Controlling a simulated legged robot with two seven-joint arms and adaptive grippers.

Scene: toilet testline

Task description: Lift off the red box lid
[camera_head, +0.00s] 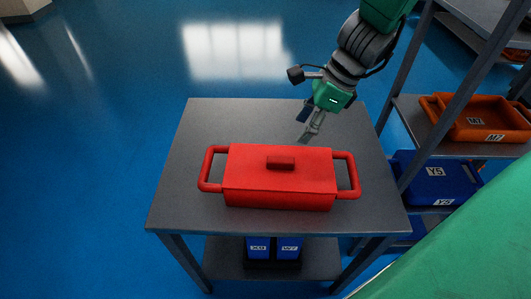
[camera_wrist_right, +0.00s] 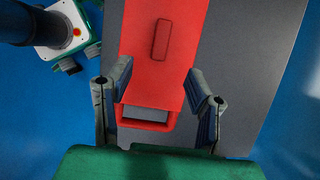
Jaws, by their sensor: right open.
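The red box (camera_head: 280,198) stands on a grey table, with a loop handle at each end. Its red lid (camera_head: 255,165) sits on top and carries a small raised grip (camera_head: 281,163) in the middle. My right gripper (camera_head: 304,128) is open and empty, behind the box and right of its centre in the head view, fingers pointing down. In the right wrist view, my right gripper (camera_wrist_right: 158,78) has its fingers spread on either side of one end of the box, with the lid grip (camera_wrist_right: 160,40) beyond them. No contact is visible. My left gripper is not in view.
The grey table (camera_head: 180,205) has bare top around the box. At the right, a rack holds an orange bin (camera_head: 480,118) and a blue bin (camera_head: 437,183). A green surface fills the lower right corner.

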